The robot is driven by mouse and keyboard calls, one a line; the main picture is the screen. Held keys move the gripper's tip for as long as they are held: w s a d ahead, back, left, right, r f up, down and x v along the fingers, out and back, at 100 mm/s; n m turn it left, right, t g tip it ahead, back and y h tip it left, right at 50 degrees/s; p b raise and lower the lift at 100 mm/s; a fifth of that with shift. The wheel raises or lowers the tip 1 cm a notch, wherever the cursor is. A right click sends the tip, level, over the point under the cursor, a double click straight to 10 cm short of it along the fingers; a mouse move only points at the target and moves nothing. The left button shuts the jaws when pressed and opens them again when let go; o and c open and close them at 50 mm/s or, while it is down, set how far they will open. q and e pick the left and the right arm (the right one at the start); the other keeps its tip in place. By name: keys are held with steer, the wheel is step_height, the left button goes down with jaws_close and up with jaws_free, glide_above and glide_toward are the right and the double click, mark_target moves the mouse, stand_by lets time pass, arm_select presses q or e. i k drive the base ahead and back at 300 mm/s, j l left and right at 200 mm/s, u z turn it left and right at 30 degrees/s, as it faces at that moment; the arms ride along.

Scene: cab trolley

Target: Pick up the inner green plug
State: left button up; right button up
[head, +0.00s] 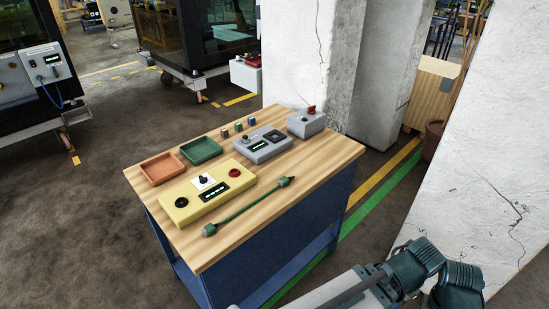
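A green cable (245,207) lies on the wooden top of the trolley (290,217), along its near side. It has a green plug at each end: a larger one (209,229) at the near left, and a slimmer one (284,182) with a dark tip at the far right. Which of them is the inner plug I cannot tell. Part of my arm shows at the bottom right, beside the trolley and apart from the cable. I make out no gripper fingers in the head view. My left arm does not show.
A yellow control box (180,208) stands behind the cable. Further back are an orange tray (162,168), a green tray (201,150), a grey control box (263,147), a grey box with red knob (306,124) and small blocks. A white pillar (488,150) stands at right.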

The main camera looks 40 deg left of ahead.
mark_target(284, 181)
steer(key=i+u, duration=0.45)
steer(key=i+l+u, duration=0.15)
steer(key=u, duration=0.25)
steer(key=i+l+u, duration=0.25)
steer(key=u, duration=0.2)
steer(key=i+l+u, duration=0.45)
steer(key=k+j, duration=0.1)
